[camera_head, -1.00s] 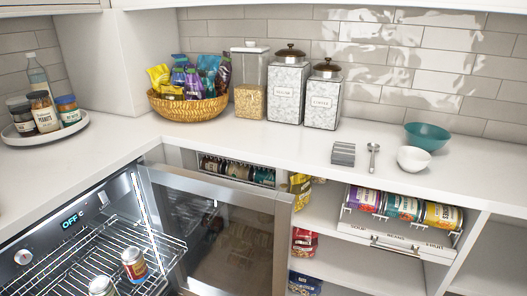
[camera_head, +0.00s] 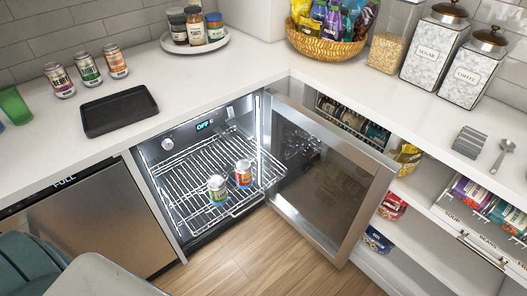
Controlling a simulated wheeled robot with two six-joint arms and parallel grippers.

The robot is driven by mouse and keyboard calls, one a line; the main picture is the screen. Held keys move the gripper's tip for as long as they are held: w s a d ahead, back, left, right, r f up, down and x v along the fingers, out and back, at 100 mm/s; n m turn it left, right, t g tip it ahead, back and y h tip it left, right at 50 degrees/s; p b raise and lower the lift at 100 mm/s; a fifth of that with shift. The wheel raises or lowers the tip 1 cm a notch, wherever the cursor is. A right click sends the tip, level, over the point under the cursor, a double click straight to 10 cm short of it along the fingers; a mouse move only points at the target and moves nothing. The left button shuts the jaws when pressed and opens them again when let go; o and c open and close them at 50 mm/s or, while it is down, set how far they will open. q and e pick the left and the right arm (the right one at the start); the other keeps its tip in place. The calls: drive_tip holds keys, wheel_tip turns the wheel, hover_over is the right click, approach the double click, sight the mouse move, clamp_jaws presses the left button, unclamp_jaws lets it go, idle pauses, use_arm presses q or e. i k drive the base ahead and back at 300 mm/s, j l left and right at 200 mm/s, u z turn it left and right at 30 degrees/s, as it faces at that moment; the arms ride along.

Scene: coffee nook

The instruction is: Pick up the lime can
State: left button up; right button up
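Two cans stand on the wire rack of the open fridge: one with a green and yellowish label (camera_head: 217,190) in front, and one with a red-orange label (camera_head: 243,173) behind it to the right. Three more cans stand in a row on the left counter: a berry can (camera_head: 59,80), a green-labelled can (camera_head: 88,69) and an orange-labelled can (camera_head: 115,61). Their small print is hard to read, so I cannot tell for sure which can is lime. Neither of my grippers is in view.
The fridge's glass door (camera_head: 327,185) stands open to the right over the wooden floor. A black tray (camera_head: 119,111) lies on the counter before the can row. A round tray (camera_head: 196,45) with jars and a snack basket (camera_head: 325,45) stand behind.

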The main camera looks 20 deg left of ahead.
sight(216, 187)
drive_tip(key=u, duration=0.9)
